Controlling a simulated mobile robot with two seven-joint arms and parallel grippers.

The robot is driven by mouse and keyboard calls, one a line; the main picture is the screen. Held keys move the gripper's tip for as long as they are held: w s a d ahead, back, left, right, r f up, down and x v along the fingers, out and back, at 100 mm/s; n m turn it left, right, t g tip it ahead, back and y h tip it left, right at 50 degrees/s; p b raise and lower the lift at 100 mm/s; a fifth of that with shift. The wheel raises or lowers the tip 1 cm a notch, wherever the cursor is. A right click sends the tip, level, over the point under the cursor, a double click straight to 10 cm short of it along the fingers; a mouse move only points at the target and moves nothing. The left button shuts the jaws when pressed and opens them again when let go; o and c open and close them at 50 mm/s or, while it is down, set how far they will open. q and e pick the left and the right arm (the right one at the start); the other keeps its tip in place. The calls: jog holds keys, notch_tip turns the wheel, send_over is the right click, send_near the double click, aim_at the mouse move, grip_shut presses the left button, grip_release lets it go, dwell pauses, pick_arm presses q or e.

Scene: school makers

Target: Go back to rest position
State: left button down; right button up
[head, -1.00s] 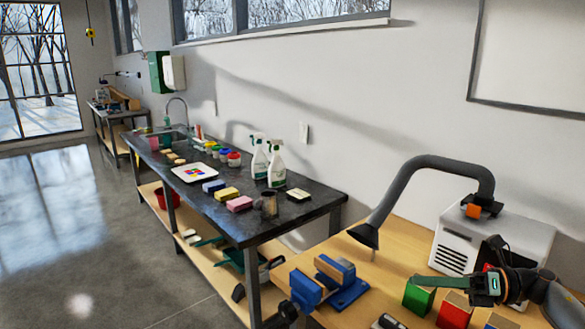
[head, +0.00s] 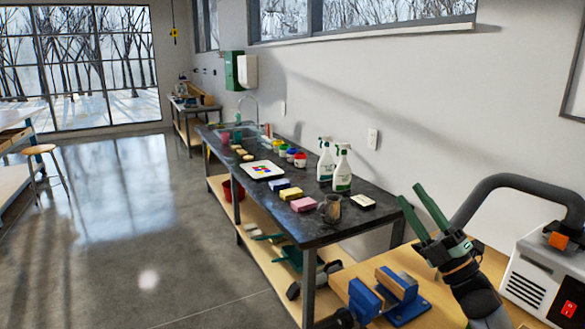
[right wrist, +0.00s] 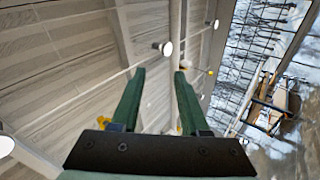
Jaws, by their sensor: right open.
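My right gripper (head: 424,209) is raised in front of the wall at the right of the head view, above the wooden bench (head: 345,278). Its two green fingers point up and stand apart with nothing between them. In the right wrist view the fingers (right wrist: 158,75) are also spread and empty, with the ceiling behind them. My left gripper does not show.
A blue vise (head: 400,290) sits on the bench below my right gripper. A white machine with a grey hose (head: 505,185) stands to its right. A dark sink counter (head: 315,232) holds spray bottles (head: 342,170) and sponges. Open floor (head: 130,240) lies left.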

jog(key=w+d+f+m+h, duration=0.75)
jog(key=d+m+h, duration=0.25)
jog(key=m+h, duration=0.65)
notch_tip(320, 180, down, 10)
jog(key=m+g, duration=0.4)
jog(key=m, duration=0.2)
jog(key=s+a+f+g+y, duration=0.15)
jog(key=s+a+f, duration=0.35)
jog(key=s+f, duration=0.5)
jog(key=s+a+f+g+y, duration=0.1)
jog(key=s+a+f+g, duration=0.3)
jog(key=s+f, duration=0.6)
jog(key=s+a+f, duration=0.2)
jog(key=s+f, duration=0.1)
jog(key=s, duration=0.4)
jog(key=s+a+f+g, duration=0.1)
jog(key=s+a+f, duration=0.2)
jog(key=s, duration=0.4)
jog(key=s+a+f+g+y, duration=0.1)
jog(key=s+a+f, duration=0.2)
jog(key=s, duration=0.4)
jog(key=shift+f, duration=0.45)
jog(key=shift+d, duration=0.1)
